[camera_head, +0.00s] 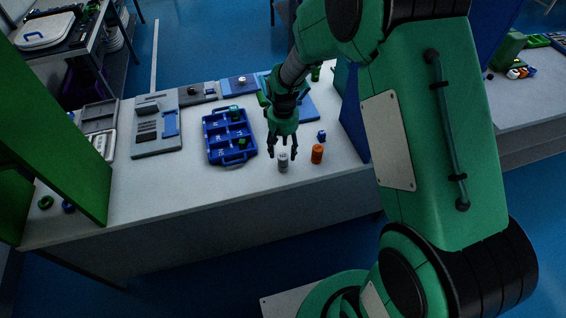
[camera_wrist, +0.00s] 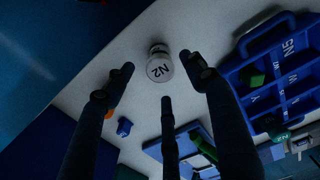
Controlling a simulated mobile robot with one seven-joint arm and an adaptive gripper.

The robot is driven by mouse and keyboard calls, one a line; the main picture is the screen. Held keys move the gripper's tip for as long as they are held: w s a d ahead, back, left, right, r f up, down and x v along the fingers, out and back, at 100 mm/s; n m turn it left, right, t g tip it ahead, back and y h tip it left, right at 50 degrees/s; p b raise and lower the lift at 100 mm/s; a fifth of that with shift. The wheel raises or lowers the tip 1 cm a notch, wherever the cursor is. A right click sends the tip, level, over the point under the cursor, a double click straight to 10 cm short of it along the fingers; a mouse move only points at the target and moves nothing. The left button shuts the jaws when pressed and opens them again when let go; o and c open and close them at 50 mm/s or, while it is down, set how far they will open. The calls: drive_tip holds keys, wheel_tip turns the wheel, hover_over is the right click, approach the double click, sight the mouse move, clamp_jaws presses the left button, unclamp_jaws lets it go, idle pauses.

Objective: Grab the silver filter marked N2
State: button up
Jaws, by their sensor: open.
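The silver filter marked N2 (camera_head: 283,162) stands on the white table near its front edge. In the wrist view its N2 label shows on the silver filter (camera_wrist: 159,66). My gripper (camera_head: 282,152) points down just above and around the top of the filter in the head view. In the wrist view the fingers of my gripper (camera_wrist: 160,85) are spread apart, with the filter just beyond their tips. The fingers are open and hold nothing. I cannot tell whether any finger touches the filter.
An orange cylinder (camera_head: 317,153) stands close right of the filter, with a small blue part (camera_head: 321,135) behind it. A blue compartment tray (camera_head: 211,156) lies to the left. Grey fixtures (camera_head: 156,148) stand further left. A green panel (camera_head: 75,150) rises at the left edge.

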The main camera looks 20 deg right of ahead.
sight(283, 156)
drive_tip(key=shift+f, duration=0.15)
drive_tip(key=shift+f+b, duration=0.8)
drive_tip(key=shift+f, duration=1.7)
drive_tip(key=c, duration=1.3)
drive_tip(key=shift+r, duration=0.2)
